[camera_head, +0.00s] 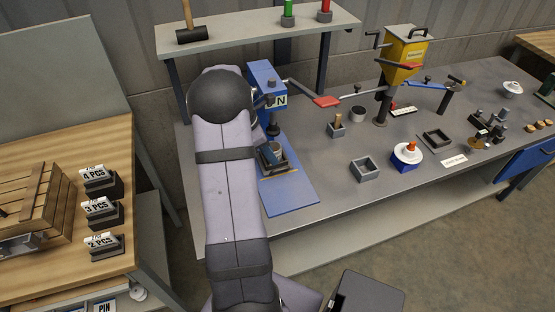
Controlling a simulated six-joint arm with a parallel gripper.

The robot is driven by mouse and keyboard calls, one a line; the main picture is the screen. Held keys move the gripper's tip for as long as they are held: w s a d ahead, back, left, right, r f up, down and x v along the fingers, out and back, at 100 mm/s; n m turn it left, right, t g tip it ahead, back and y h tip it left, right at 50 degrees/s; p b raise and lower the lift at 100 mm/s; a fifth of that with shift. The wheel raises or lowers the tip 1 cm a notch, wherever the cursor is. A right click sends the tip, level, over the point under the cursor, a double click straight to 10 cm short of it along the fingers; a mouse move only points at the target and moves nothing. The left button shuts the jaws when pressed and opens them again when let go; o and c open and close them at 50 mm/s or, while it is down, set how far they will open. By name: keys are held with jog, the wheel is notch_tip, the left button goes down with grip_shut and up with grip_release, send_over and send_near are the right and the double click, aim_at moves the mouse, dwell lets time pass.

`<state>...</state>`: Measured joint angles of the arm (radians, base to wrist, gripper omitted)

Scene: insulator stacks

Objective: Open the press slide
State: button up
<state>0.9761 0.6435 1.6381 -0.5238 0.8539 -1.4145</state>
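A blue press (266,82) stands at the back left of the grey bench, with a partly hidden white label showing "N". My arm rises in front of the press's left side.
A yellow machine (404,54) with red and blue arms stands at the back of the bench. A shelf (245,35) overhangs the back left.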

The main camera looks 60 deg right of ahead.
aim_at(281, 169)
jog(key=shift+p+x, duration=0.95)
jog(key=shift+x, duration=2.75)
jog(key=shift+w, duration=0.1)
grip_shut()
